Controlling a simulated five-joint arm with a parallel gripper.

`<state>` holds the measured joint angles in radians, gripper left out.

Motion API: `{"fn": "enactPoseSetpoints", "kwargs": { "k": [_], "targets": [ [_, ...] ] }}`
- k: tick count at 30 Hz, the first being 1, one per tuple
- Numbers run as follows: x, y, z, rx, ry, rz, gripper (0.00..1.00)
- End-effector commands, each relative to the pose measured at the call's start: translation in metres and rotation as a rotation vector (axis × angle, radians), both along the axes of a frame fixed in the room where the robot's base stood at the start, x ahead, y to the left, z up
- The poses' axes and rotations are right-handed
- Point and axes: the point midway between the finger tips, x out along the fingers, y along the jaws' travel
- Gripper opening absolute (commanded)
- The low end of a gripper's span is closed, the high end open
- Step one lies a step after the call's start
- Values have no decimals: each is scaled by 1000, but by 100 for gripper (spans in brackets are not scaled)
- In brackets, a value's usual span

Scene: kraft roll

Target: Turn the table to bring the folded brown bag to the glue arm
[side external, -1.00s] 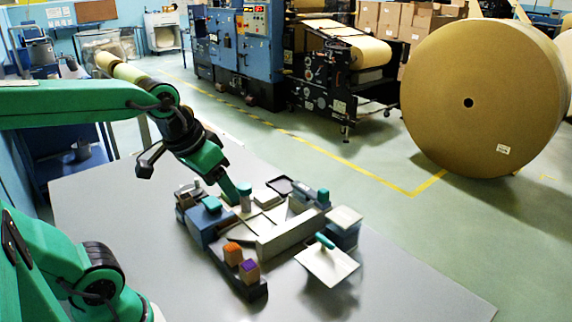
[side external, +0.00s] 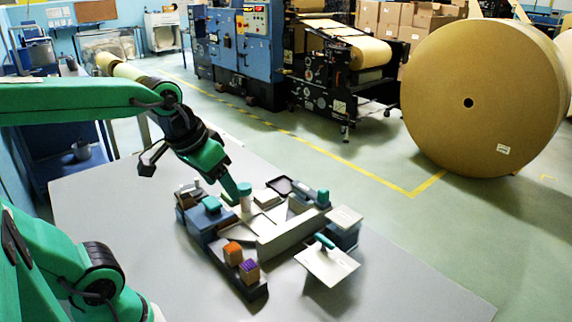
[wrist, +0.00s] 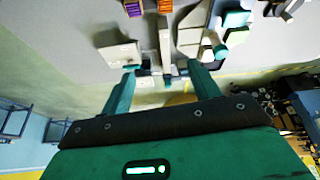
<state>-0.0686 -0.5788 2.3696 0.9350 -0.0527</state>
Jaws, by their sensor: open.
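A small model machine sits on the grey table, with pale flat panels (side external: 268,218) in its middle, seemingly the turning table. A short pale post with a teal cap (side external: 244,189) stands at these panels. My gripper (side external: 236,194) reaches down beside that post; I cannot tell from the side whether it touches it. In the wrist view my gripper (wrist: 163,70) has its two teal fingers wide apart, with nothing held between them. The capped post (wrist: 219,46) shows just beyond the right finger there. I cannot make out the folded brown bag or the glue arm for certain.
A long pale bar (side external: 292,233) crosses the front of the panels. Blocks with an orange top (side external: 232,253) and a purple top (side external: 249,271) stand on a dark base. A pale plate with a teal handle (side external: 326,264) is at right. The table's front left is clear.

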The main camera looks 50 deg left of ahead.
Motion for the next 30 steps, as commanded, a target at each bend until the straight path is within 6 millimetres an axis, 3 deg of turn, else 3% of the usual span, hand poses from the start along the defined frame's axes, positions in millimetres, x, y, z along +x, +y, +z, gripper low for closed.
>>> {"fn": "enactPoseSetpoints", "kwargs": {
  "k": [14,23,30],
  "targets": [
    [76,57,-4,-61,162,259,61],
    [119,104,-26,-102,257,421,61],
    [146,146,-54,-136,331,549,61]
  ]
}}
